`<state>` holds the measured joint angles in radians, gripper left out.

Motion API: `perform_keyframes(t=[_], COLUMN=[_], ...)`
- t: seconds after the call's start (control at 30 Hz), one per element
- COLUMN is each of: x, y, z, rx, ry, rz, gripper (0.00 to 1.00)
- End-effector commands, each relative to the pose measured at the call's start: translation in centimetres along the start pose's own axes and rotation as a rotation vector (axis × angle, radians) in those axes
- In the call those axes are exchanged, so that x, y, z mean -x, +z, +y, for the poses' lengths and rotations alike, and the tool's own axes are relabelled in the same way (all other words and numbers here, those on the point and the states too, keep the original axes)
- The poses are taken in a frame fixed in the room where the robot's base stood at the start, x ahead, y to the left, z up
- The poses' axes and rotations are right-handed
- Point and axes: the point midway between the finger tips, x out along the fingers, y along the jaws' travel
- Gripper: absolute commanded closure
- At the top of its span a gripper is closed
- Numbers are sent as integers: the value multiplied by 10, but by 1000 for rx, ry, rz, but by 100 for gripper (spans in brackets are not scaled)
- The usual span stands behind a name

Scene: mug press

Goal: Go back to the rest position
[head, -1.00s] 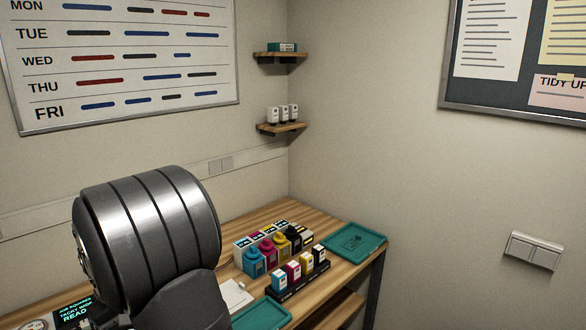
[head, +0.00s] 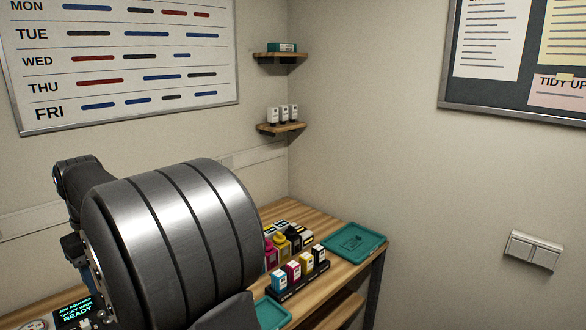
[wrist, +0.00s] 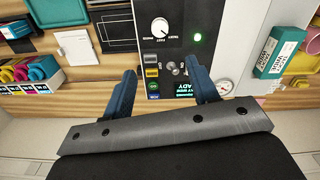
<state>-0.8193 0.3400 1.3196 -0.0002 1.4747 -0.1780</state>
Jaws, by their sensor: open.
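My gripper (wrist: 158,92) shows in the wrist view with its two dark blue fingers apart and nothing between them. Past the fingertips is a dark control panel (wrist: 150,48) with a white dial, a green light and a lit screen. The gripper touches nothing that I can see.
The wooden bench (head: 335,284) holds a row of small cartridges (head: 300,271) in a black rack, coloured bottles (head: 284,246) and a teal tray (head: 353,243). A second teal tray (head: 271,314) lies nearer. Small shelves (head: 281,128) hang in the corner.

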Motion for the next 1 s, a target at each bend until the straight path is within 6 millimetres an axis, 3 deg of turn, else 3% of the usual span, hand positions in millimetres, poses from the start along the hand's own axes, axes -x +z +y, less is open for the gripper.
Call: perform_keyframes(t=[0.03,0.8,1.0], x=[-16,-171,-168], y=[2,3,2], z=[0,0,0], rx=[0,-1,-164], ry=[-2,-2,-1], rz=[-12,-11,-7], gripper=[46,46,46])
